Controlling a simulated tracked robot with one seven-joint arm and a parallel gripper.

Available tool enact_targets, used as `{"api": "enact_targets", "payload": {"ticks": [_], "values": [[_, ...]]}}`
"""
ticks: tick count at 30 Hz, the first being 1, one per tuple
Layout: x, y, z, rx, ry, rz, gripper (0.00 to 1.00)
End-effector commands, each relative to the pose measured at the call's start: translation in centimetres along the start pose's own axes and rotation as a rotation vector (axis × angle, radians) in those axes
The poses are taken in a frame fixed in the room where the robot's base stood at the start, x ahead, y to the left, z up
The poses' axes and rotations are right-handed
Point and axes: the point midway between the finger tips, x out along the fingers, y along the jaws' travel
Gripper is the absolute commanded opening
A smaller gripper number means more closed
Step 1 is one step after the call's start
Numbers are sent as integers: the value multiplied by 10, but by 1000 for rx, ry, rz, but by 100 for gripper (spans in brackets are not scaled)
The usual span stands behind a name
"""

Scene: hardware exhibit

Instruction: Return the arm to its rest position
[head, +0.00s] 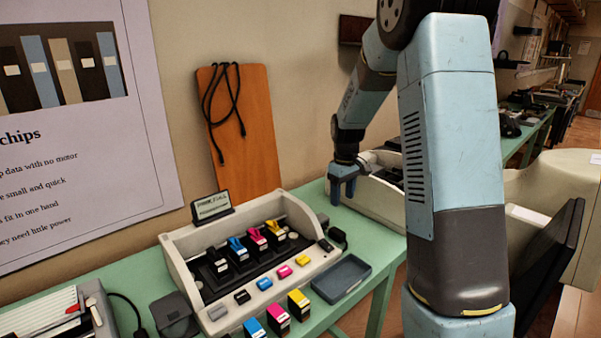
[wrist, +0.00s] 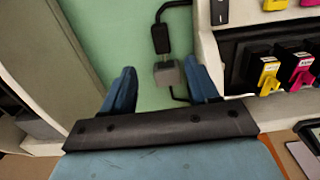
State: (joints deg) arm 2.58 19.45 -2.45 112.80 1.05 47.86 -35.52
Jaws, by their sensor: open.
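My arm shows in the head view, a light blue and dark grey arm (head: 445,150) rising at the right and bending over to the left. My gripper (head: 343,188) hangs fingers down above the green table, right of the printer unit. In the wrist view my gripper (wrist: 162,90) has its two blue fingers spread apart with nothing between them. Beyond the fingers are the green tabletop and a small grey plug on a black cable (wrist: 168,73). Whether the fingertips touch anything is hard to tell.
The cream printer unit (head: 176,248) holding several ink cartridges stands left of my gripper. A dark empty tray (head: 340,278) and loose cartridges (head: 278,318) lie in front. A cream machine (head: 375,205) is close behind my gripper. An orange board (head: 240,130) leans on the wall.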

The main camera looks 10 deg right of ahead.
Motion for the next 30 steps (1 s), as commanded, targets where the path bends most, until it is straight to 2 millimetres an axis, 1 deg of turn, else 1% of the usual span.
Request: {"api": "enact_targets", "payload": {"ticks": [4, 8, 12, 18, 24, 30], "values": [[-15, -6, 6, 15, 17, 9, 60], [-43, -19, 20, 50, 48, 26, 60], [-75, -37, 40, 97, 89, 45, 60], [-115, -64, 72, 165, 147, 68, 60], [-146, -92, 107, 230, 208, 88, 60], [-170, -119, 143, 296, 271, 105, 60]]}}
